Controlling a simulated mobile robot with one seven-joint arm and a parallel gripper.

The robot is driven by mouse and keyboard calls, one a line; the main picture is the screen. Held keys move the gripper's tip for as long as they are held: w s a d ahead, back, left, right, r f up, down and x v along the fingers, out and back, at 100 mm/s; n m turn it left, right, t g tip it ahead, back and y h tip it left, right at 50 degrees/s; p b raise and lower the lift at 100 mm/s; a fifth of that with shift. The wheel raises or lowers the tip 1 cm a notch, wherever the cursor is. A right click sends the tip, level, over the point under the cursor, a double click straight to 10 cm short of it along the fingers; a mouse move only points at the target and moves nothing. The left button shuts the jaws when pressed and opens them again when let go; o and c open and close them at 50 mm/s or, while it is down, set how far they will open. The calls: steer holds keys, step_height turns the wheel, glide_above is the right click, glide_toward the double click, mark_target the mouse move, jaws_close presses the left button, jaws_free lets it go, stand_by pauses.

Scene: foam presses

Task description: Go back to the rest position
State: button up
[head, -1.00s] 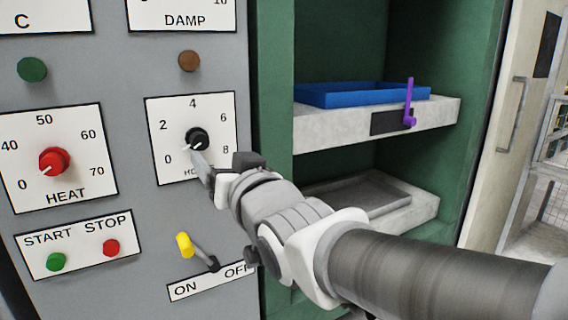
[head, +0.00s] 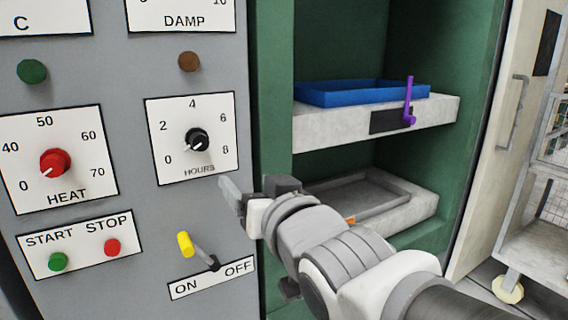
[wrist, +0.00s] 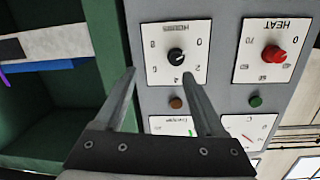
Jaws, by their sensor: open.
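My gripper (head: 250,190) is in front of the grey control panel (head: 120,105), to the lower right of the HOURS dial, and holds nothing. In the wrist view my gripper (wrist: 158,95) shows two parted fingers with the panel beyond, upside down. The black HOURS knob (head: 197,140) stands clear of the fingers, its pointer near the low end of the scale. It also shows in the wrist view (wrist: 176,55). The red HEAT knob (head: 54,162) points near 0.
A yellow-tipped lever (head: 186,244) sits above the ON/OFF label, left of my arm. Right of the panel is a green cabinet (head: 272,90) with a blue tray (head: 362,94) and a purple handle (head: 409,100) on its upper shelf. A wheeled cart (head: 540,240) stands far right.

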steer(key=s+d+f+m+g+h, duration=0.1)
steer(key=d+f+g+h, duration=0.15)
steer(key=d+f, duration=0.35)
steer(key=s+d+f+m+g+h, duration=0.1)
steer(key=s+d+f+h, duration=0.2)
steer(key=d, duration=0.4)
steer(key=s+d+f+m+g+h, duration=0.2)
steer(key=s+d+f+g, duration=0.45)
steer(key=s, duration=0.25)
step_height(320, 180, up, 24)
steer(key=p, duration=2.4)
steer(key=shift+d+t, duration=0.2)
steer(key=shift+t, duration=0.2)
